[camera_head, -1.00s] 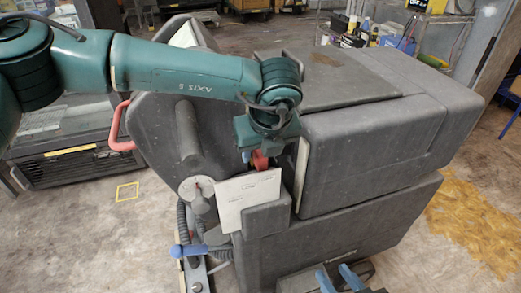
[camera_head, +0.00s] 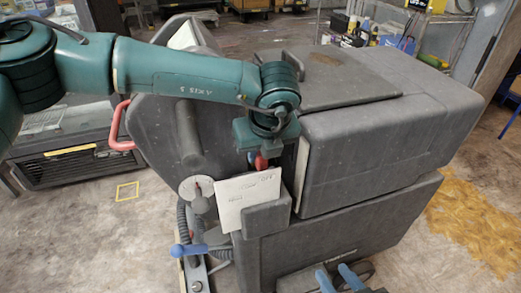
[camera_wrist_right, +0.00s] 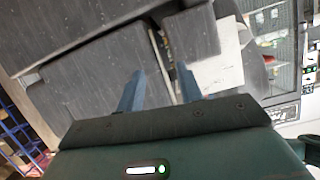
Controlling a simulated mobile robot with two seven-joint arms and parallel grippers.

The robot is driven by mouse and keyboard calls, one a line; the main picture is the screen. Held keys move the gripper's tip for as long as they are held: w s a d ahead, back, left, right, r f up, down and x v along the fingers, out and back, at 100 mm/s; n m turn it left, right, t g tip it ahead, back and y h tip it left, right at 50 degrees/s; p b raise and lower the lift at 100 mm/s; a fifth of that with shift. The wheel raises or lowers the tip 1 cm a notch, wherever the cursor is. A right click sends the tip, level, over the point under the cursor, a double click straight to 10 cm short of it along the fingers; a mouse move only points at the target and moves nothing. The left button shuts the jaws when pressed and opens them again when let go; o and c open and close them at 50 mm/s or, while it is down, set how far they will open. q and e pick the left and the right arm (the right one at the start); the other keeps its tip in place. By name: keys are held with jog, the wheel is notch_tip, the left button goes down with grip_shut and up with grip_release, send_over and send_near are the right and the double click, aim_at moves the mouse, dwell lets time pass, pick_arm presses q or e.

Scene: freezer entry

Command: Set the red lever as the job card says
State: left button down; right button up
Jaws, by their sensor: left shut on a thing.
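The red lever (camera_head: 261,163) shows as a small red piece just above the job card, on the dark grey machine. Most of it is hidden by my left gripper (camera_head: 259,154), which comes down over it and is shut on it.
A blue-handled lever (camera_head: 188,250) sits low left of the card, below a round pale dial (camera_head: 197,187) and hoses. A red handle (camera_head: 120,128) is on the left side. The grey machine body (camera_head: 385,145) fills the right. Open floor lies at lower left.

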jog(key=shift+f, duration=0.15)
